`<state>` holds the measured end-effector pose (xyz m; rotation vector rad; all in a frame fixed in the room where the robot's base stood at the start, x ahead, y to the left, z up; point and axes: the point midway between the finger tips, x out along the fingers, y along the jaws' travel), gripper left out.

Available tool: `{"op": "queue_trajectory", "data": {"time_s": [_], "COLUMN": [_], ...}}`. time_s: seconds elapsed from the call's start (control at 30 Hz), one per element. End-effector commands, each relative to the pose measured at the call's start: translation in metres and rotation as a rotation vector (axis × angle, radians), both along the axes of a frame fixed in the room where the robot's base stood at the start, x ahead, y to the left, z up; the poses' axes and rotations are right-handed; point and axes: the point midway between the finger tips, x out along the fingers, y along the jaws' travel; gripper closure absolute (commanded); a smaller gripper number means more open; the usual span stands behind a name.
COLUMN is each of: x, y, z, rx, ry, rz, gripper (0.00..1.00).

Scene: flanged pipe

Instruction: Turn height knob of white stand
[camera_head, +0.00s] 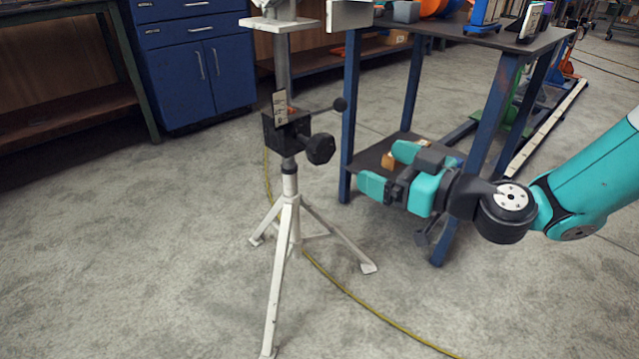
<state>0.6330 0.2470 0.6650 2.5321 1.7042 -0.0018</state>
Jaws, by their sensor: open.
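The white stand (291,215) is a tripod with splayed legs on the concrete floor, left of the picture's middle. A black clamp block (283,131) sits on its post. A black knob (320,149) sticks out from the block's lower right side. A thin lever with a black ball end (340,104) points right above the knob. My gripper (372,183), teal and black, is open and empty. It is right of the knob and a little lower in the picture, apart from it, with its fingers pointing left towards the stand.
A workbench with blue legs (351,115) and a lower shelf (371,157) stands behind my gripper. A blue cabinet (197,66) and a brown shelf (66,118) are at the back left. A yellow cable (375,309) runs across the floor. The floor in front is otherwise clear.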

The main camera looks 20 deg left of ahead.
Motion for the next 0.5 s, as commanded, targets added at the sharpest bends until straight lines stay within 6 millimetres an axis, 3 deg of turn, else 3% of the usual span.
{"op": "queue_trajectory", "data": {"time_s": [0.03,0.13,0.33,0.5], "x": [0.006,0.015,0.022,0.035], "y": [0.0,-0.002,0.006,0.032], "z": [-0.029,-0.045,-0.049,-0.047], "rx": [0.013,0.028,0.036,0.035], "ry": [-0.011,-0.035,-0.05,-0.053], "rz": [-0.026,-0.069,-0.09,-0.087], "gripper": [0.02,0.02,0.02,0.02]}}
